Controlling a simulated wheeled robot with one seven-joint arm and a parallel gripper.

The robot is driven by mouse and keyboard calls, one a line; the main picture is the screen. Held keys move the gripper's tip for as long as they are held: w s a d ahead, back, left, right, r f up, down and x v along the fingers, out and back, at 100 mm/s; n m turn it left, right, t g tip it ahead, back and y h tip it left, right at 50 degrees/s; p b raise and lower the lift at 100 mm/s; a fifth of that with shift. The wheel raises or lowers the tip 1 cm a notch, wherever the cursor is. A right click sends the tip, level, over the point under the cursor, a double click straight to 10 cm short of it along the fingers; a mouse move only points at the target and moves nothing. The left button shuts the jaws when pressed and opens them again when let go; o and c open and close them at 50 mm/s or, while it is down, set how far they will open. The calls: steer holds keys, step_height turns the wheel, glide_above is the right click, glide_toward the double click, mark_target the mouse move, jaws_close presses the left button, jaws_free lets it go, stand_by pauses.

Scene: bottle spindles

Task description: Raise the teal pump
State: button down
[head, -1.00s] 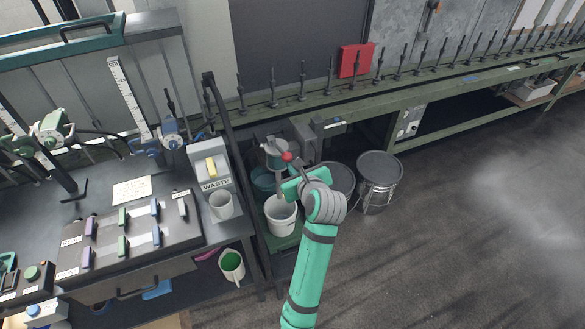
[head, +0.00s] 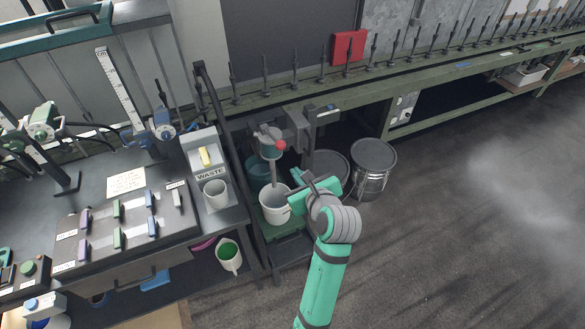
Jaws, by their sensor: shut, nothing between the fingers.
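The teal pump (head: 269,143) is a small teal-and-grey unit with a red knob (head: 281,145) on its right side, mounted beside a dark post. Its grey shaft (head: 273,174) hangs down toward a white bucket (head: 275,217); the bucket hides whether the lower end goes below the rim. My gripper (head: 297,196) is shut and empty. It is at the right of the bucket, below and to the right of the red knob, apart from the knob. My wrist hides part of the floor behind it.
The floor at right is clear.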

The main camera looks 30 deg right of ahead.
steer(key=shift+v, duration=0.8)
steer(key=s+a+f+n, duration=1.1)
steer(key=a+f+n, duration=0.3)
steer(key=n, duration=0.4)
steer(key=s+a+r+n+t+y, duration=0.2)
steer(key=s+a+r+n+y, duration=0.1)
steer(key=s+a+n, duration=1.4)
steer(key=s+n, duration=0.1)
steer(key=s, duration=0.2)
steer(key=shift+a+r+n+t, duration=0.15)
steer(key=shift+a+n+t, duration=0.15)
steer(key=shift+t, duration=0.1)
steer(key=shift+d, duration=0.1)
